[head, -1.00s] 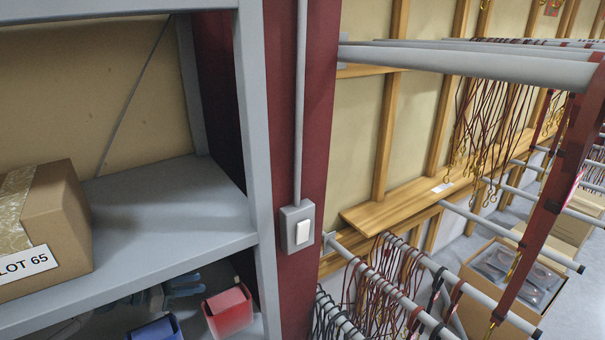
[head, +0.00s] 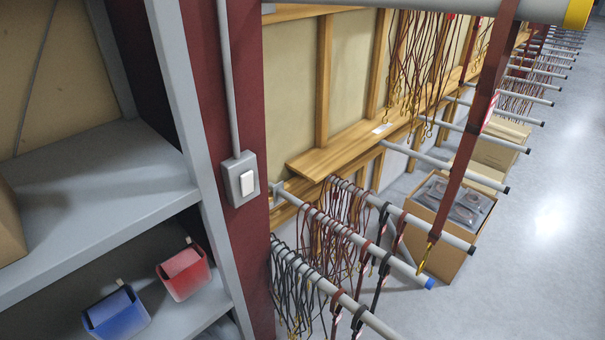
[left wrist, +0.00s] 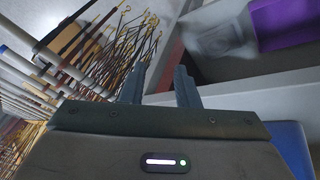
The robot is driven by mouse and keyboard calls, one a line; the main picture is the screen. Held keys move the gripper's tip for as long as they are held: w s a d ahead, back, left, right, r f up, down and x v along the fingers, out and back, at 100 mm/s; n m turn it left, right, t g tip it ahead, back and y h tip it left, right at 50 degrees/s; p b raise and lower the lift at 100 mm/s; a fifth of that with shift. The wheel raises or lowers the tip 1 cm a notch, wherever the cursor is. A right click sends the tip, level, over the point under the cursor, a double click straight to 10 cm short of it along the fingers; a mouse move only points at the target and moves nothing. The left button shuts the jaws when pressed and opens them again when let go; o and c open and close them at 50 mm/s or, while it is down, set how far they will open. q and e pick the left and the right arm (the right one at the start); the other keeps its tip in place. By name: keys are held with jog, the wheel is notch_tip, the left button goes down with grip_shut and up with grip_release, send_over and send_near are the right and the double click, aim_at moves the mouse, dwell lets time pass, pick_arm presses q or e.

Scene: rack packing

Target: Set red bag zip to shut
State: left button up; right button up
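The red bag (head: 185,274) sits on the lower shelf of the grey rack, at the lower left of the head view. It looks like a small open-topped box shape with a paler red top and a small light tab at its back edge; I cannot make out the zip's state. A blue bag (head: 118,313) of like shape stands left of it. My left gripper (left wrist: 160,78) shows only in the left wrist view. Its two fingers are apart with nothing between them. The red bag is not clearly seen in that view. My right gripper is in neither view.
The grey rack upright (head: 190,130) and a dark red post (head: 250,240) with a switch box (head: 240,178) stand right of the bags. Rails with hanging lanyards (head: 345,215) jut out beyond. A cardboard box (head: 425,240) stands on open floor. A purple object (left wrist: 287,22) shows in the wrist view.

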pick_arm(q)
jog(key=s+a+r+m+g+y, duration=0.1)
jog(key=s+a+r+m+y, duration=0.15)
jog(key=s, duration=0.25)
notch_tip(320, 180, down, 40)
jog(key=a+g+b, duration=0.1)
jog(key=a+b, duration=0.1)
jog(key=b, duration=0.6)
jog(key=s+f+b, duration=0.3)
jog(key=s+f, duration=0.6)
jog(key=f, duration=0.3)
jog(key=s+a+f+g+b, duration=0.1)
jog(key=s+f+b, duration=0.2)
jog(key=s+f, duration=0.6)
notch_tip(320, 180, down, 4)
jog(key=shift+a+r+y, duration=0.25)
jog(key=shift+a+y, duration=0.05)
jog(key=shift+y, duration=0.05)
jog(key=shift+s, duration=0.1)
